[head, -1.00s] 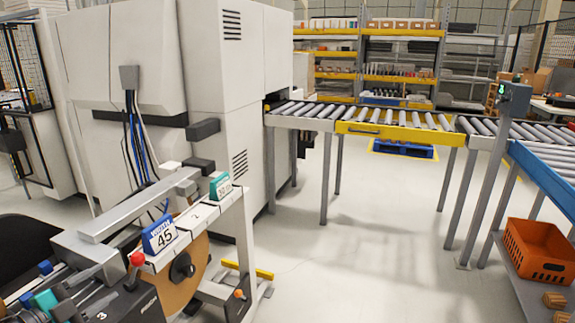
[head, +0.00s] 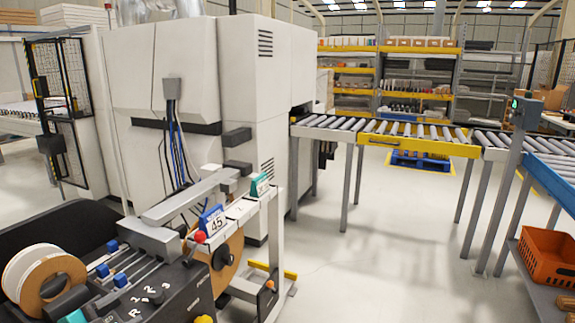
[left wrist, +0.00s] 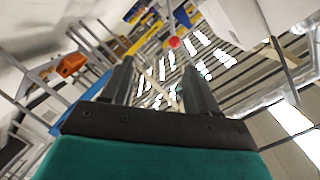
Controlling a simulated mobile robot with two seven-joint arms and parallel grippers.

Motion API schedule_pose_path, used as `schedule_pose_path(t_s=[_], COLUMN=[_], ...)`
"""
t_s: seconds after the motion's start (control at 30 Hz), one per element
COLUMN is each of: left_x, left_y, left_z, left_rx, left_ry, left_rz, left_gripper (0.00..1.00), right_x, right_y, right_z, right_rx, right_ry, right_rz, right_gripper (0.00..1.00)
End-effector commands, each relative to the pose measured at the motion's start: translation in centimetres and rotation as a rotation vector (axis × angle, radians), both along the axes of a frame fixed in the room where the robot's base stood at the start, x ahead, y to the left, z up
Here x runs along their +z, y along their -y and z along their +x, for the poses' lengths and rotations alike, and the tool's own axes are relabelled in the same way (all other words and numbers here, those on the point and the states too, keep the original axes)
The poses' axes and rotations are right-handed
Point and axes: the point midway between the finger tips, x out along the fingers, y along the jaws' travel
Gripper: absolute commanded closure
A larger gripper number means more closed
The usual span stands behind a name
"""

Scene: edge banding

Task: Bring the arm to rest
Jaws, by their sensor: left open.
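My left gripper (left wrist: 160,88) shows in the left wrist view as two dark fingers on a dark plate with a teal body below. The fingers stand apart and only background shows between them. The wrist view is steeply tilted, with ceiling lights behind the fingers and a red ball (left wrist: 174,42) beyond them. In the head view I cannot make out the left gripper clearly. My right gripper is in neither view.
An edge-banding machine (head: 240,70) fills the left and middle. Its feed unit with a tape roll (head: 45,275) and a "45" tag (head: 212,221) is close in front. A roller conveyor (head: 405,142) and an orange crate (head: 548,255) stand right. Open floor (head: 370,260) lies between.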

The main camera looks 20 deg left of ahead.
Motion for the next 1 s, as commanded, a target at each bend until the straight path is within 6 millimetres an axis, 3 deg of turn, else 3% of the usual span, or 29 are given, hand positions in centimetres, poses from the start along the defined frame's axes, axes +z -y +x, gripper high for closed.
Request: schedule_pose_path(t_s=[0.2,0.43,0.6,0.7,1.0], left_x=[-4.6,-7.5,-7.6,-7.1,-5.1], left_y=[5.8,13.9,19.8,22.2,27.1], left_z=[-1.4,-4.9,-8.3,-10.0,-13.9], left_rx=[0.188,0.370,0.459,0.488,0.530], left_ry=[-0.196,-0.470,-0.677,-0.768,-0.965], left_rz=[-0.154,-0.328,-0.440,-0.480,-0.561], left_gripper=[0.40,0.40,0.40,0.40,0.40], right_x=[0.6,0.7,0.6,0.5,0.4], right_y=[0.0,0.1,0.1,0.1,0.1], right_z=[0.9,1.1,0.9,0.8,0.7], right_rx=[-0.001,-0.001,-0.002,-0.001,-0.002], right_ry=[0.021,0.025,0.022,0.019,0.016], right_rz=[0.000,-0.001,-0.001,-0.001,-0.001], right_gripper=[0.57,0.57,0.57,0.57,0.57])
